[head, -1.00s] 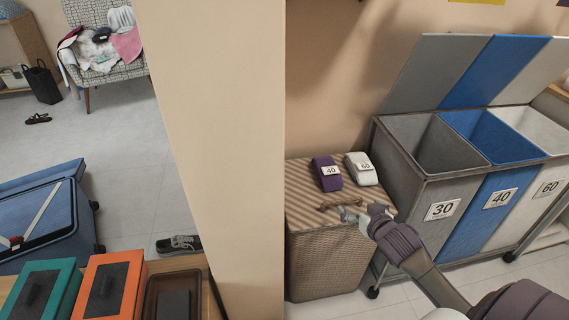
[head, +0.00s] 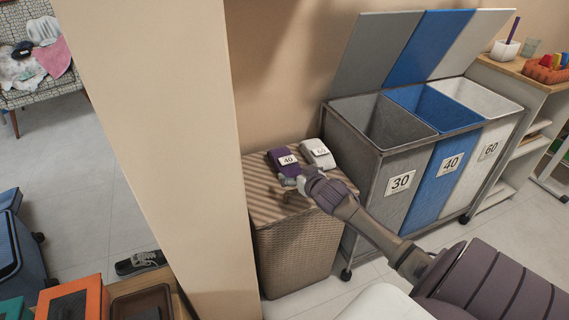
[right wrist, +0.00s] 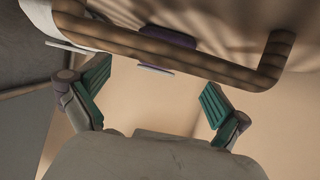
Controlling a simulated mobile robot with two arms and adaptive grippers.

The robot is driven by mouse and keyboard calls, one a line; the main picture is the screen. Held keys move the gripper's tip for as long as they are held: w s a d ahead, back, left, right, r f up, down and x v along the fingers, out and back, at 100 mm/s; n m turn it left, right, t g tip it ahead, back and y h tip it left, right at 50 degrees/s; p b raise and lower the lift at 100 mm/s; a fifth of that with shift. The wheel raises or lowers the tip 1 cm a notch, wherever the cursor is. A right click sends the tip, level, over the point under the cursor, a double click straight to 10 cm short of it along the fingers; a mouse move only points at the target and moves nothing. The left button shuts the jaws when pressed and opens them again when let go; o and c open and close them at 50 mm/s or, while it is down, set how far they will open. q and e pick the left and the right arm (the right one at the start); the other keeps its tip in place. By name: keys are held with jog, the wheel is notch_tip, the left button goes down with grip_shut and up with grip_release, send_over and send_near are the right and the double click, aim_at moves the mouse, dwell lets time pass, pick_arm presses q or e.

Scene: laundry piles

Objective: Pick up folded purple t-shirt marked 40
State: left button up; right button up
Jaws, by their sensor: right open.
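The folded purple t-shirt (head: 278,163), with a white tag reading 40, lies on the lid of the wicker hamper (head: 300,255). A folded white item (head: 316,147) tagged 60 lies right beside it. My right gripper (head: 286,184) is open and empty, just in front of the purple t-shirt and apart from it. In the right wrist view, its teal finger pads (right wrist: 156,82) are spread wide. My left gripper is out of view.
A sorting cart with grey, blue and white bins marked 30, 40 and 60 (head: 451,163) stands right of the hamper, lids raised. A beige wall edge (head: 190,160) rises at left. A shelf unit (head: 545,85) stands at far right.

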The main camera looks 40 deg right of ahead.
aim_at(294, 171)
jog(key=shift+b+x, duration=0.55)
jog(key=shift+x, duration=1.45)
jog(key=c, duration=1.2)
